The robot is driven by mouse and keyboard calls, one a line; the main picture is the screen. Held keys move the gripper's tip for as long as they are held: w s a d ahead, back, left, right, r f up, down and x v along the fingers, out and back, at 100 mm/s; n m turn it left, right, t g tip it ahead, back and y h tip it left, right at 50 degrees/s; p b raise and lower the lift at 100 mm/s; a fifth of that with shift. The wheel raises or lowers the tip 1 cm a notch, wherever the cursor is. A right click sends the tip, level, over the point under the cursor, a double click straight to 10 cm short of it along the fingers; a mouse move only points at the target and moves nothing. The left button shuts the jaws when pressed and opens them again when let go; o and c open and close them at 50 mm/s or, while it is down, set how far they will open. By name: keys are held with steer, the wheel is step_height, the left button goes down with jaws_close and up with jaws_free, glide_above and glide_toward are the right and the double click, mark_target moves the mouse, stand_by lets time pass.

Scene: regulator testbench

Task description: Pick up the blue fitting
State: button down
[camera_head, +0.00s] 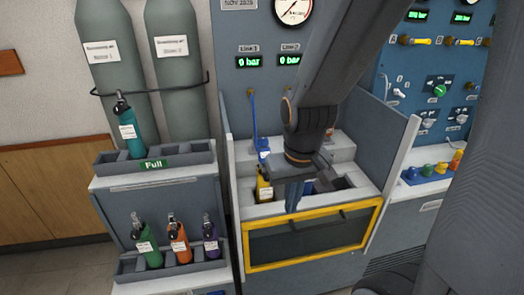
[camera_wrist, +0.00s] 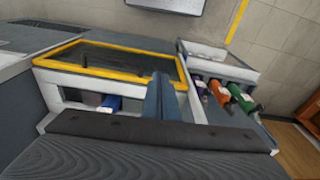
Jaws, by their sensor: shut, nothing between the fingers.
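The blue fitting (camera_head: 411,173) stands at the left end of a row of small coloured fittings on the white bench at the right of the head view. My gripper (camera_head: 293,196) points down over the test bay, well to the left of the fitting. Its fingers are together with nothing between them. In the wrist view my gripper (camera_wrist: 160,93) shows as a narrow grey-blue pair of closed fingers. The blue fitting does not show in the wrist view.
A raised grey side panel (camera_head: 382,139) stands between the bay and the fittings. The bay has a yellow-framed door (camera_head: 310,238) and a yellow bottle (camera_head: 264,189). Racks with green (camera_head: 147,249), orange (camera_head: 180,243) and purple (camera_head: 211,243) bottles stand at left.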

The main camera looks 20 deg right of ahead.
mark_target(264, 146)
steer(key=c, duration=2.5)
jaws_free()
steer(key=o, duration=1.1)
steer(key=shift+t, duration=0.6)
steer(key=w+b, duration=0.1)
steer(key=w, duration=0.2)
steer(key=w+r, duration=0.1)
steer(key=w, duration=0.2)
steer(key=w+b, duration=0.1)
steer(key=w, duration=0.2)
steer(key=shift+r+b, duration=0.3)
steer(key=shift+b, duration=0.05)
steer(key=shift+o, duration=1)
steer(key=w+r+t+b, duration=0.1)
steer(key=w+r+b, duration=0.2)
steer(key=w, duration=0.8)
steer(key=shift+w+r+m+t, duration=0.3)
steer(key=shift+w+r+t, duration=0.1)
steer(key=shift+r, duration=0.55)
steer(key=shift+p+x, duration=1.05)
steer(key=shift+x, duration=2.6)
